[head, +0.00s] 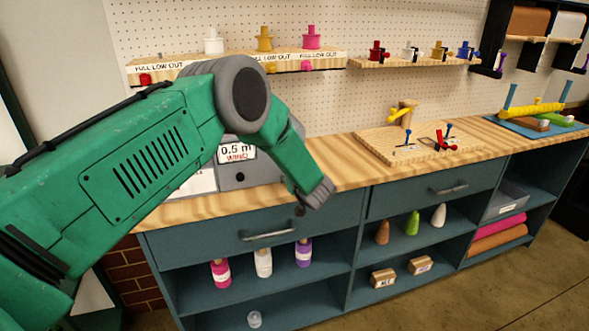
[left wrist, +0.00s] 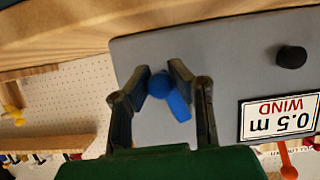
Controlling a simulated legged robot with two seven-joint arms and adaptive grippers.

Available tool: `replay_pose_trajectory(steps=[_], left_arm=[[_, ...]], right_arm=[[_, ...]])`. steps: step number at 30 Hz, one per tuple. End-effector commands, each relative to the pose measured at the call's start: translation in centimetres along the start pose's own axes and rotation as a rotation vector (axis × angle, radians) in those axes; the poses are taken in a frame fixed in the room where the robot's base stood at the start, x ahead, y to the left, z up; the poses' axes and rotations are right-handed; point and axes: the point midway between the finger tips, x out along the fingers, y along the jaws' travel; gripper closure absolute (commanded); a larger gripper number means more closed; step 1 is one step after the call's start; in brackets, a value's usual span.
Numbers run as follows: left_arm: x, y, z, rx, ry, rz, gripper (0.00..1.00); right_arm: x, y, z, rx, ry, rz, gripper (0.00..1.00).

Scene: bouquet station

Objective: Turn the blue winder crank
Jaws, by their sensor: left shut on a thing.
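The blue winder crank (left wrist: 178,103) has a round blue knob and a short arm, and shows in the left wrist view against a grey panel. My left gripper (left wrist: 159,76) is shut on the crank, one dark finger on each side of the knob. The grey winder box (head: 262,172) stands on the bench in the head view, its label (head: 237,152) reading 0.5 m WIND. The label also shows upside down in the left wrist view (left wrist: 280,118). In the head view my green arm covers part of the box, and the crank is hidden. My right gripper is not in view.
A black knob (left wrist: 291,57) and an orange-red lever (left wrist: 286,160) are near the label. A wooden board (head: 375,145) with small tools lies farther right on the bench. Shelves with spools (head: 264,40) hang above. The bench between box and board is clear.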

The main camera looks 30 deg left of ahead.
Motion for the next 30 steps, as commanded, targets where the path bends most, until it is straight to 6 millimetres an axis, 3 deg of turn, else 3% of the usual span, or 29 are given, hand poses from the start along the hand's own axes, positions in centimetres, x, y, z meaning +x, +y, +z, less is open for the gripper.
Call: replay_pose_trajectory(steps=[18, 30], left_arm=[[0.0, -2.8, 0.8, 0.515, -0.010, -0.207, 1.00], [-0.1, -3.8, 0.5, 0.694, -0.012, -0.281, 1.00]], right_arm=[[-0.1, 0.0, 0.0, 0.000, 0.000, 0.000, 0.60], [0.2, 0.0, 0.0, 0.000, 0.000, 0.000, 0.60]])
